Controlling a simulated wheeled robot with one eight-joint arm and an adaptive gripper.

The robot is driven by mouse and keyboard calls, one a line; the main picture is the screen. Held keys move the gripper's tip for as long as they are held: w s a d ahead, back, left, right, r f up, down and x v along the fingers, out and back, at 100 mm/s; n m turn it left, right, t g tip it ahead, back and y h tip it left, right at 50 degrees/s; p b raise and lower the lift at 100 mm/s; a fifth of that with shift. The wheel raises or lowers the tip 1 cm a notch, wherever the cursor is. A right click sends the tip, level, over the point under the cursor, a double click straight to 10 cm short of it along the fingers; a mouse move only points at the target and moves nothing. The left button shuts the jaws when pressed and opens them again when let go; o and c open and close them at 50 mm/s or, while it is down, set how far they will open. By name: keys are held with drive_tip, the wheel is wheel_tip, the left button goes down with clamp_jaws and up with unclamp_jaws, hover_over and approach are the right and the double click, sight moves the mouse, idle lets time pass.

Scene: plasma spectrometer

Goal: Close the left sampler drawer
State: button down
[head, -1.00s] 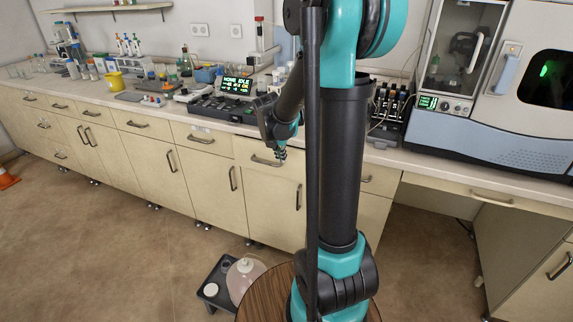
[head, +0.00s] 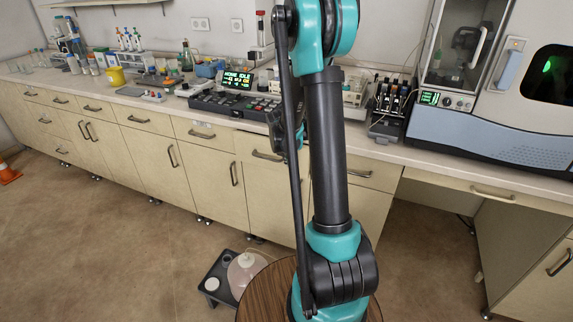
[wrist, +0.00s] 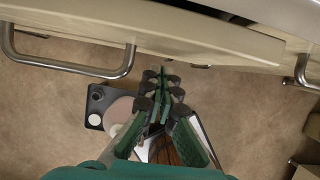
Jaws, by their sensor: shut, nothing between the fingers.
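The left sampler drawer (head: 246,143) is the cream front with a bar handle under the counter, just left of my arm in the head view. It appears to stand out a little from its neighbours; how far is hard to tell. In the wrist view its front (wrist: 215,42) crosses the top, with its metal handle (wrist: 75,68) at left. My gripper (wrist: 161,80) is shut and empty, with its fingertips near the drawer front's lower edge in the picture. I cannot tell whether they touch it.
The counter above holds a keypad console (head: 235,105) and a large spectrometer (head: 490,140). A neighbouring drawer handle (wrist: 303,72) lies right of the gripper.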

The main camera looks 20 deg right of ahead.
drive_tip(key=shift+w+d, duration=0.4)
drive_tip(key=shift+w, duration=0.05)
drive_tip(key=shift+w+d+r, duration=0.1)
drive_tip(key=shift+w+d, duration=0.65)
drive_tip(key=shift+w, duration=0.25)
drive_tip(key=shift+w+d, duration=0.75)
drive_tip(key=shift+w, duration=0.2)
